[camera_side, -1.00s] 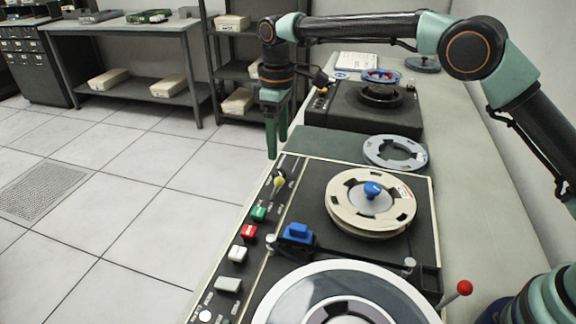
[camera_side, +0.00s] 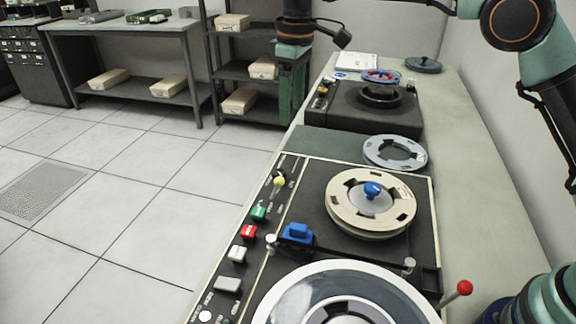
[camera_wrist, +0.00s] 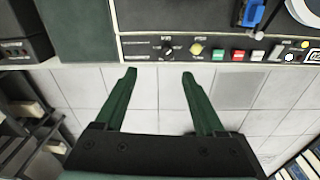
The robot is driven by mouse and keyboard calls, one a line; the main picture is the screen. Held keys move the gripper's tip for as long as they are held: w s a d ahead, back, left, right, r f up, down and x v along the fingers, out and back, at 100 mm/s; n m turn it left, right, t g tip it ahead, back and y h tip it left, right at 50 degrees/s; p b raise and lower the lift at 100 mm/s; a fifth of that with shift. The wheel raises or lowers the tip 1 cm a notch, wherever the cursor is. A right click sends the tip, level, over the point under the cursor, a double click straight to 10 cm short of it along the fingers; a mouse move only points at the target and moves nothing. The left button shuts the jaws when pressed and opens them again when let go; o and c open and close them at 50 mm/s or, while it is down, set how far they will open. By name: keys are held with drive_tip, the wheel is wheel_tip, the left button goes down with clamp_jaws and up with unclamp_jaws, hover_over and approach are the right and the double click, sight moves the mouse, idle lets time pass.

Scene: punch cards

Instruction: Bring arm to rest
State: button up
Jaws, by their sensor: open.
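My gripper (camera_side: 291,121) is in the upper middle of the side view, above the floor beside the left edge of the counter. Its green fingers point down and hold nothing. In the wrist view my gripper (camera_wrist: 158,73) shows two separated green fingers with bare floor between them. The fingertips appear just short of the front edge of the control panel (camera_wrist: 225,52) and look apart from it.
A tape deck (camera_side: 325,215) with a cream reel (camera_side: 345,212) and a large white-rimmed reel (camera_side: 275,305) stands on the counter (camera_side: 470,170). A grey ring (camera_side: 394,152) and a second machine (camera_side: 365,118) lie behind. Shelves (camera_side: 235,72) stand at the back; the floor (camera_side: 150,215) is clear.

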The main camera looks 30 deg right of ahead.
drive_tip(key=s+d+r+m+t, duration=0.2)
drive_tip(key=s+d+r+m, duration=0.1)
drive_tip(key=s+d, duration=0.45)
drive_tip(key=s+d+r+m+t, duration=0.2)
drive_tip(key=s+d+m, duration=0.1)
drive_tip(key=s+d, duration=0.4)
drive_tip(key=s+d+f+m+t, duration=0.1)
drive_tip(key=s+f, duration=0.3)
drive_tip(key=s, duration=0.4)
drive_tip(key=shift+d+f+m, duration=0.2)
drive_tip(key=shift+d+m, duration=0.2)
drive_tip(key=shift+d, duration=0.05)
drive_tip(key=shift+s, duration=0.1)
